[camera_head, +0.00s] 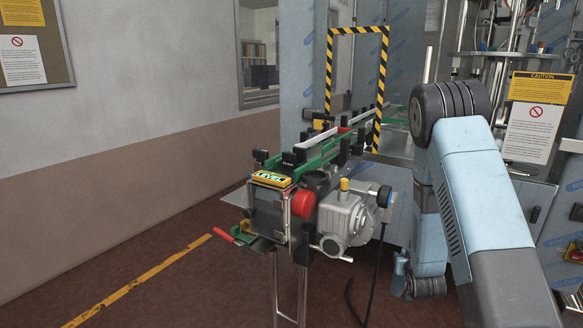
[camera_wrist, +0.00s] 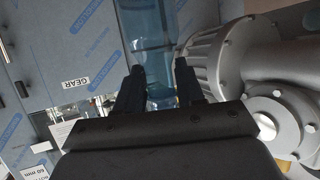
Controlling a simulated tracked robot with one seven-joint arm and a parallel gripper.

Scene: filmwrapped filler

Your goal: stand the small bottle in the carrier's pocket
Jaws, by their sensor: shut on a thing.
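In the wrist view my gripper (camera_wrist: 160,78) has its two dark fingers on either side of a clear blue bottle (camera_wrist: 152,38) and is shut on it. The bottle extends upward in that picture from between the fingers, and its top end is cut off by the frame edge. In the head view my blue-grey arm comes down on the right; my gripper and the bottle cannot be made out there. I cannot make out the carrier or its pocket in either view.
The motor (camera_wrist: 215,60) is close right of my gripper. A striped frame (camera_head: 329,80) spans the conveyor.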

